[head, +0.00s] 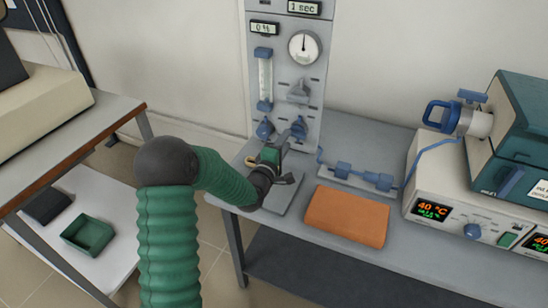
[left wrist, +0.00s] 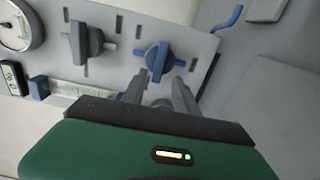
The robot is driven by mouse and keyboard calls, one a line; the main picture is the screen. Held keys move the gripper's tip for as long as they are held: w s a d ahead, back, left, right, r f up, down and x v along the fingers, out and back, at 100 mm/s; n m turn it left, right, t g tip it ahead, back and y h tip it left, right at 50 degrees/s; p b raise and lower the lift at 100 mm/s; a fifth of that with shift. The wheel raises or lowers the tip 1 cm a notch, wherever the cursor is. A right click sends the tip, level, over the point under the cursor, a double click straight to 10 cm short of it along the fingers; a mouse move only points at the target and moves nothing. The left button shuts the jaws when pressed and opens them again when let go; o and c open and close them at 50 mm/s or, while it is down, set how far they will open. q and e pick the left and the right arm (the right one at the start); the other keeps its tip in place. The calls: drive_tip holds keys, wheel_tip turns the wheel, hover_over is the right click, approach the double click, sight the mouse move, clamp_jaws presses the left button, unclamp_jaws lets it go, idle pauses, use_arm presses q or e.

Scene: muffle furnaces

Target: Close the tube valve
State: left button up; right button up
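A grey panel (head: 318,95) stands upright at the back of the bench and carries several knobs. A blue valve knob (head: 299,127) sits low on its right side; it also shows in the left wrist view (left wrist: 158,60). My left gripper (left wrist: 161,78) is at this knob. Its two grey fingers are apart, with the lower end of the knob's handle between or just behind the tips; I cannot tell if they touch. In the head view my left gripper (head: 285,147) partly hides the panel's bottom. My right gripper is not in view.
A grey knob (head: 299,92), a gauge (head: 303,47), a flow tube (head: 265,80) and another blue knob (head: 265,128) are close by. Blue fittings (head: 378,181), an orange block (head: 347,215) and a furnace (head: 460,190) stand to the right.

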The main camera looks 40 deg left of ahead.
use_arm(q)
drive_tip(key=p+v, duration=0.1)
drive_tip(key=v, duration=1.3)
drive_tip(key=shift+s, duration=0.2)
